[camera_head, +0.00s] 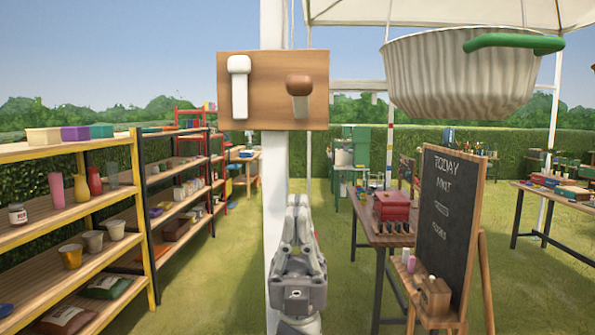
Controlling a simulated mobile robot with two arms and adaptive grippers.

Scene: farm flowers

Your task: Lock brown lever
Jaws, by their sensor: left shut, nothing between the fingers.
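A wooden board (270,119) is fixed to a white post in the upper middle of the head view. On its right side is the brown lever (299,86), with a rounded brown knob and a short pale slot or stem below it. On its left side is a white lever (239,86) with its knob at the top. My left gripper (298,205) points upward below the board, in front of the post and apart from both levers. Its fingers are together with nothing between them. My right gripper is not in the picture.
Shelves (66,214) with cups, vases and bags stand at the left. A ribbed basin (455,80) with a green handle hangs at the upper right. A chalkboard (450,215) and a table with a red box (391,206) stand at the right. Grass lies between.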

